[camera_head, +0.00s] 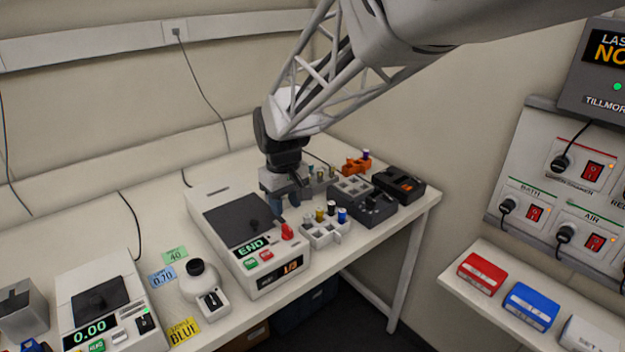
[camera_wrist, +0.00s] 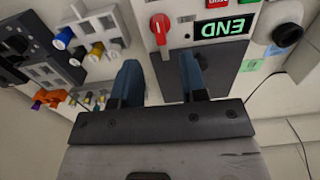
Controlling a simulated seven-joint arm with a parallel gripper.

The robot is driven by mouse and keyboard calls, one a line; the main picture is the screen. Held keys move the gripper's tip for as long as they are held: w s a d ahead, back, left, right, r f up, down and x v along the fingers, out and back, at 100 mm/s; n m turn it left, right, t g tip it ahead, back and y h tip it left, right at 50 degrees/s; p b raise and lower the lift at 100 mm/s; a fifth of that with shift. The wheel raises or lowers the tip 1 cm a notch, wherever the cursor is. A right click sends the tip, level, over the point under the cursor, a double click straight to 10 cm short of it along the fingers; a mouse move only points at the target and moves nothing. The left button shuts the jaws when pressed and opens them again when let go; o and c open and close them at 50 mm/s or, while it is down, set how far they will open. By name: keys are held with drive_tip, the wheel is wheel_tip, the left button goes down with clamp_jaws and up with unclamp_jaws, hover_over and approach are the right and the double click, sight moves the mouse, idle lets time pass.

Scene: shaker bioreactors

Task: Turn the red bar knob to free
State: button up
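The red bar knob (camera_head: 287,231) is on the right part of the front panel of a white shaker (camera_head: 270,285), beside its green "END" display (camera_head: 251,246). In the wrist view the knob (camera_wrist: 160,24) is near the top, its bar running roughly up and down the picture. Its position marks are too small to read. My gripper (camera_head: 288,204) is above the right side of the shaker, behind the knob and apart from it. In the wrist view its two blue fingers (camera_wrist: 160,62) are spread with nothing between them, the knob beyond their tips.
A white rack (camera_head: 322,236) with coloured-cap vials stands right of the shaker, with dark blocks (camera_head: 372,208) behind it. A white round device (camera_head: 204,285) stands to the left, then a second shaker (camera_head: 95,290). Green and red buttons sit near the knob.

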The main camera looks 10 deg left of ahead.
sight(287, 227)
drive_tip(key=shift+f, duration=3.6)
drive_tip(key=shift+c, duration=0.3)
clamp_jaws()
